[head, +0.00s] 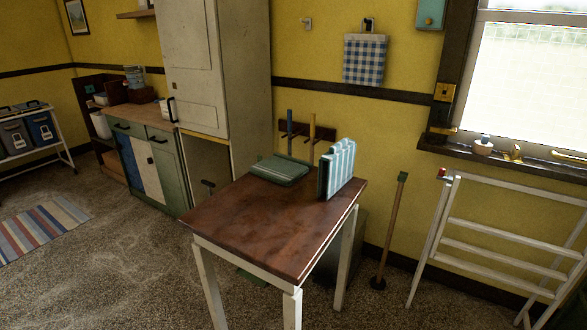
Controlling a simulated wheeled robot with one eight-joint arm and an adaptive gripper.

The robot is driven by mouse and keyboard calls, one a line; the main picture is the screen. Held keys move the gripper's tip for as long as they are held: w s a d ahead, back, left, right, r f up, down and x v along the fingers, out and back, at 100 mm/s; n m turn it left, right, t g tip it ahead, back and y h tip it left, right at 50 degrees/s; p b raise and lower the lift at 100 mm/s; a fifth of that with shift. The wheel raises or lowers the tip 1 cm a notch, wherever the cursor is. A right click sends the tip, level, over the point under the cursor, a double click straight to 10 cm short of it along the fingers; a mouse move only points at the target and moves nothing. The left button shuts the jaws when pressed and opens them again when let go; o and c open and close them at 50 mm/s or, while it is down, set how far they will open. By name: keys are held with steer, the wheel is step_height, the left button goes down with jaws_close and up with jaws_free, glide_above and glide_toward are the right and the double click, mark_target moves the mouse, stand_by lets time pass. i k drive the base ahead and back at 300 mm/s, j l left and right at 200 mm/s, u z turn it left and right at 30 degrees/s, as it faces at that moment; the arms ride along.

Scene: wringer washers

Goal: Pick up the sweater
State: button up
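A folded grey-green cloth item (279,170) lies flat near the back left of the brown-topped table (262,224); it may be the sweater, but I cannot tell for sure. To its right, a light blue and white striped item (341,167) stands upright near the table's right edge. It looks like folded cloth, though its kind is unclear. The two items are apart. My gripper is not in view.
The table has white legs, and its front half is bare. A white drying rack (497,248) and a wooden-handled tool (391,230) stand at right by the wall. A tall cabinet (238,75) stands behind. Open floor (120,270) with a striped rug (38,230) lies left.

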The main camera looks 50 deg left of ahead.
mark_target(282, 170)
steer(key=u, duration=2.1)
steer(key=i+l, duration=0.2)
steer(key=l, duration=0.15)
steer(key=i+l+u, duration=0.1)
steer(key=i+l, duration=0.25)
steer(key=l, duration=0.3)
steer(key=i+l+u, duration=0.15)
steer(key=l, duration=0.2)
steer(key=i+l, duration=0.2)
steer(key=l, duration=0.15)
steer(key=i+l+u, duration=0.1)
steer(key=l, duration=0.25)
steer(key=i+l, duration=0.2)
steer(key=l, duration=0.2)
steer(key=i+l+u, duration=0.1)
steer(key=l, duration=0.25)
steer(key=i, duration=0.05)
